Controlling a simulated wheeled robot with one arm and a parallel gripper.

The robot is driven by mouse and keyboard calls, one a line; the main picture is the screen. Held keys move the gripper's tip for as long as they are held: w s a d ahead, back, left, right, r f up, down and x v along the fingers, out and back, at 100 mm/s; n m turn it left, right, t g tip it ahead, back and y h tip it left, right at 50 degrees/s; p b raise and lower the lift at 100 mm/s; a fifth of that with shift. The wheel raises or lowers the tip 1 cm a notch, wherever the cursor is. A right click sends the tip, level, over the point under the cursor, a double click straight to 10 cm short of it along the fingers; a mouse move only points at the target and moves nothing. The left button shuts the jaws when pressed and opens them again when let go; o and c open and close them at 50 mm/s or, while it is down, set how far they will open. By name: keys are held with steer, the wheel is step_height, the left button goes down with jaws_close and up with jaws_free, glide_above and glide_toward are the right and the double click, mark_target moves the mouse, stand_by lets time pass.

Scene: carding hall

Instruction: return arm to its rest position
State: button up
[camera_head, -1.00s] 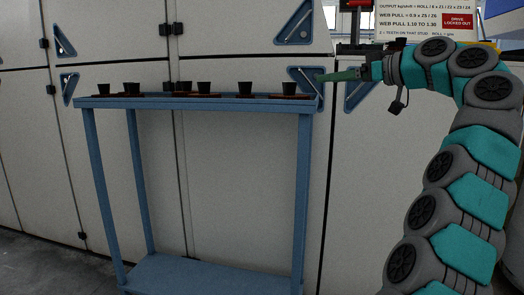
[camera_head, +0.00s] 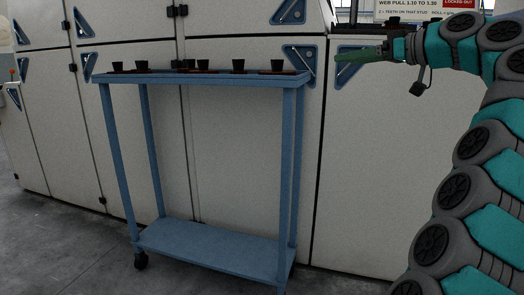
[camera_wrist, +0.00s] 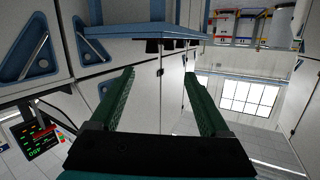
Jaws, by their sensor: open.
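My gripper (camera_head: 358,55) is at the upper right of the head view, held out to the left at about the height of the blue trolley's top. In the wrist view its two green fingers (camera_wrist: 160,88) stand well apart with nothing between them. My gripper is apart from the trolley, to the right of its top shelf in the head view.
A blue trolley (camera_head: 200,79) stands before white machine cabinets (camera_head: 365,170). Several dark cups (camera_head: 238,66) stand on its top; its lower shelf (camera_head: 210,245) is bare. A sign (camera_head: 410,8) shows behind my arm. Grey floor (camera_head: 70,235) is clear at the left.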

steer(key=s+a+f+m+g+h+p, duration=0.1)
steer(key=s+a+f+g, duration=0.1)
steer(key=s+a+f, duration=0.3)
steer(key=s+a+f+m+g+p, duration=0.1)
steer(key=a+f+g, duration=0.2)
steer(key=a, duration=0.4)
steer(key=s+a+f+m+g+h+p, duration=0.25)
steer(key=s+a+f, duration=0.25)
steer(key=s+f, duration=0.5)
steer(key=s+d+f+m+g+h+p, duration=0.1)
steer(key=s+d+f, duration=0.4)
steer(key=s+f, duration=0.7)
steer(key=s+d+f+m+g+h+p, duration=0.1)
steer(key=s+d+f+g+h, duration=0.3)
steer(key=s+f, duration=0.8)
steer(key=s+d+m+h, duration=0.1)
steer(key=s+h, duration=0.1)
steer(key=s, duration=0.3)
steer(key=shift+s+d+h, duration=0.1)
steer(key=shift+h, duration=0.15)
